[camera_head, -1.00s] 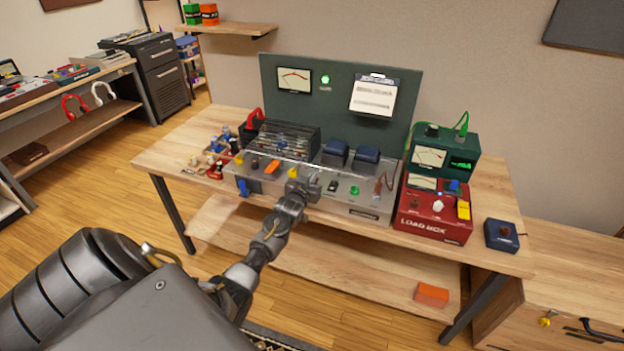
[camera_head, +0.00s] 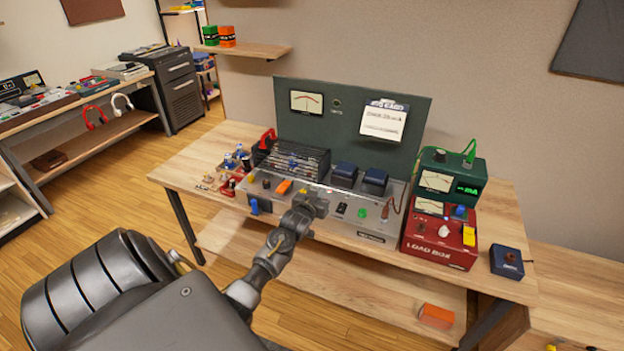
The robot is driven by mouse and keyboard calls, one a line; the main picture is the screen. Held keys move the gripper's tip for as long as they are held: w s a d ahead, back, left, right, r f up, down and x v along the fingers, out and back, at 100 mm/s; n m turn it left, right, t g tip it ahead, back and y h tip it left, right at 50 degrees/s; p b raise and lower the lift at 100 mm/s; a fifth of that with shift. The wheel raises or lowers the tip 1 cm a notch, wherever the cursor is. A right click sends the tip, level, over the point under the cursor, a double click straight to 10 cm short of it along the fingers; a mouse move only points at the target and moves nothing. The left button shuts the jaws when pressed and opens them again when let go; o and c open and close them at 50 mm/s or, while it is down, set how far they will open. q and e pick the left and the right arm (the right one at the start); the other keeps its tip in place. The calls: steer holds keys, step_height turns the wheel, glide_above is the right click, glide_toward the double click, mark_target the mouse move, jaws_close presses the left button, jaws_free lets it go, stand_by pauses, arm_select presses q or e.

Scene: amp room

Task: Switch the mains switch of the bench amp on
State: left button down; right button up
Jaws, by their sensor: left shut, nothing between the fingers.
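The bench amp (camera_head: 370,226) is a long grey metal chassis on the wooden bench, with two blue transformer blocks on top and a row of coloured controls on its front. An orange control (camera_head: 284,187) sits left of my gripper. A black switch (camera_head: 341,209) and a green knob (camera_head: 361,213) sit right of it. I cannot tell which control is the mains switch; my gripper may hide part of the row. My left gripper (camera_head: 316,200) is shut and empty, at the middle of the amp's front; contact is unclear. My right gripper is not in view.
A dark green panel (camera_head: 352,110) behind the amp carries a meter (camera_head: 306,102), an unlit lamp (camera_head: 337,103) and a white card (camera_head: 384,120). A red load box (camera_head: 438,239) and green meter box (camera_head: 453,178) stand right. Small parts lie left. The bench's front strip is clear.

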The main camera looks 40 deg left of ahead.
arm_select(q)
steer(key=r+v, duration=0.1)
steer(key=v, duration=0.6)
steer(key=shift+r+b, duration=0.25)
steer(key=shift+b, duration=0.15)
steer(key=shift+a, duration=0.1)
